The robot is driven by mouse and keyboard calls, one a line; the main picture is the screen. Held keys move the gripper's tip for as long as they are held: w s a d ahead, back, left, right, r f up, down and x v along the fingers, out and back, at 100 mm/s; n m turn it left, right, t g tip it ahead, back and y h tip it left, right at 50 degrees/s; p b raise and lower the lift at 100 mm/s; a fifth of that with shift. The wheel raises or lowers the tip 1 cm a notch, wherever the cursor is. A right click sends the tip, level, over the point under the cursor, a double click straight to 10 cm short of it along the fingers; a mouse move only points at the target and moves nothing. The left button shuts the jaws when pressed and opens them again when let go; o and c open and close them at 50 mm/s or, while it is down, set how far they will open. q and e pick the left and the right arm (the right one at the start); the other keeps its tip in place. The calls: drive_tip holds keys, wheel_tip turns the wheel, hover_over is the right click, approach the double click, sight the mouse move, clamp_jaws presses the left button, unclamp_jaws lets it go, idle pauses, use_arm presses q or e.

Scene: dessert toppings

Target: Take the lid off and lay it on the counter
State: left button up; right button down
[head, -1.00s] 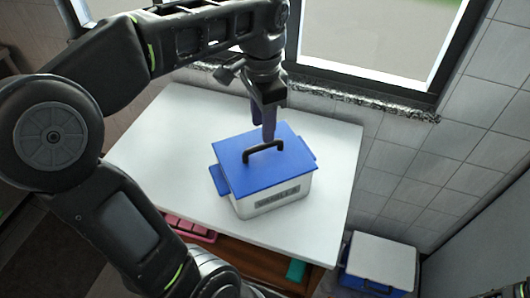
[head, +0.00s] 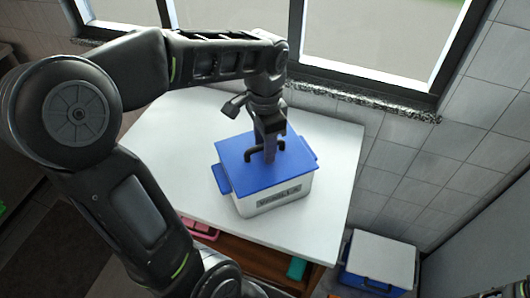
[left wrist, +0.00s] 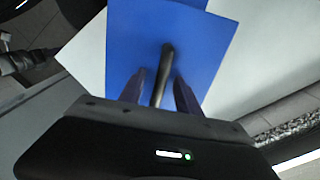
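A white box (head: 268,204) with a flat blue lid (head: 293,164) stands upright on the white counter (head: 180,132). The lid sits on the box and has a dark arched handle (head: 252,154) on top. My left gripper (head: 270,157) points down at the handle, partly hiding it. In the left wrist view the two fingers (left wrist: 160,88) are apart, one on each side of the handle (left wrist: 167,55), with gaps visible between them and it. The blue lid (left wrist: 205,40) fills the middle of that view. My right gripper is not in view.
The counter is bare around the box. A window and stone sill (head: 365,104) lie behind, a tiled wall (head: 460,150) to the right. Below the counter are a shelf with pink (head: 203,228) and teal (head: 297,268) items and another blue box with a white top (head: 382,257).

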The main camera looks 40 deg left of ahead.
use_arm(q)
drive_tip(key=shift+c, duration=0.6)
clamp_jaws()
idle(0.5)
